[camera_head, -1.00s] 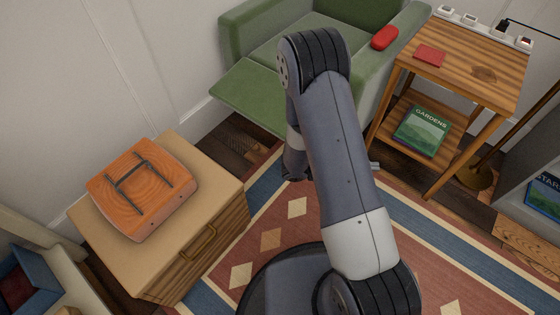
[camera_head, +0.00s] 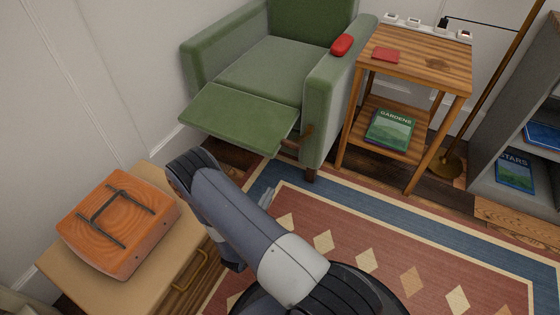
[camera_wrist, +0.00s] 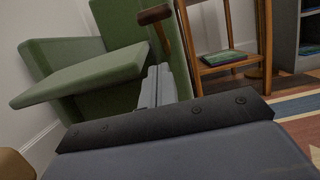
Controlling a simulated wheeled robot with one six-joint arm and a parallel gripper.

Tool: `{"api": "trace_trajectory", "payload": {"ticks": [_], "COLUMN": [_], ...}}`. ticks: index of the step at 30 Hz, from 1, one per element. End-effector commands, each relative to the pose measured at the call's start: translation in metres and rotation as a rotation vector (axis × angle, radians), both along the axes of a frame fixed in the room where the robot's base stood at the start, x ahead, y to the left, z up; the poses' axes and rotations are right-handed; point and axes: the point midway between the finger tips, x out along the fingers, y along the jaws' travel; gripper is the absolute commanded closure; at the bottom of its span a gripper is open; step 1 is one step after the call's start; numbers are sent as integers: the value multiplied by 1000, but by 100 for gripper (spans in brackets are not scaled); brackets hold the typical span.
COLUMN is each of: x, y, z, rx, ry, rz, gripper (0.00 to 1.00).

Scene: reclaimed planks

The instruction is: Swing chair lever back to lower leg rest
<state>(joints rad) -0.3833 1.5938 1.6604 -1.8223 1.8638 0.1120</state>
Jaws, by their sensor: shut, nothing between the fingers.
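The green armchair (camera_head: 270,70) stands against the wall with its leg rest (camera_head: 240,118) raised and sticking out in front. The lever (camera_head: 306,134), with a brown wooden handle, is on the side of the chair below the armrest. In the wrist view the lever (camera_wrist: 155,15) shows just above the fingertips, its handle pointing to the left. My gripper (camera_head: 268,196) is low over the rug, in front of the chair's side and apart from the lever. In the wrist view my gripper (camera_wrist: 160,72) is shut and empty; the leg rest (camera_wrist: 80,76) is to its left.
A wooden side table (camera_head: 420,60) with a green book (camera_head: 390,130) on its lower shelf stands right of the chair. A wooden cabinet (camera_head: 140,275) bearing an orange box (camera_head: 118,225) is at the left. A red object (camera_head: 342,45) lies on the armrest. The rug (camera_head: 400,240) is open at right.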

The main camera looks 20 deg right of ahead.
Motion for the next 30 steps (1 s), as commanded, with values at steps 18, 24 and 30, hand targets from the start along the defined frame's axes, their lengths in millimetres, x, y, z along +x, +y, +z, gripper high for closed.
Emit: {"api": "trace_trajectory", "payload": {"ticks": [18,24,30], "x": [28,51,65], "y": [-39,-68,-84], "z": [12,21,41], "rx": [4,3,1], "ry": [-3,-5,-3], "rz": [-9,-9,-4], "gripper": [100,100,100]}}
